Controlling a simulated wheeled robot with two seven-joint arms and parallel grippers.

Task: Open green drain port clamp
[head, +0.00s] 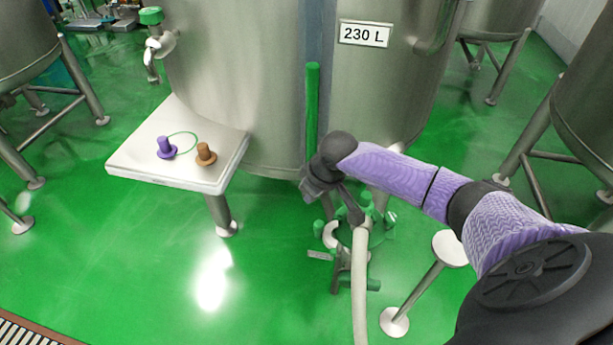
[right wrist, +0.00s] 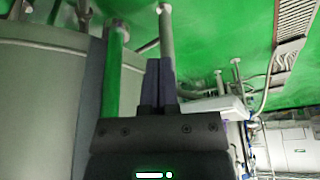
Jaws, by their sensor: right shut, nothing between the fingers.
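My right gripper (head: 309,192) is at the front of the steel tank, by the lower end of a green vertical pipe (head: 312,100). In the right wrist view its two dark fingers (right wrist: 160,66) are shut together with nothing between them, and the green pipe (right wrist: 116,75) stands to their left. Below the tank, green fittings (head: 376,236) with a pale hose (head: 360,290) sit near the floor. They are partly hidden by my gripper and arm, and I cannot tell which part is the drain port clamp or whether it is open. My left gripper is not in view.
A white side table (head: 135,170) carries a purple fitting (head: 166,148), a brown fitting (head: 205,154) and a thin green ring (head: 184,136). The tank (head: 240,80) bears a 230 L label (head: 364,33). The green floor at the front left is clear.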

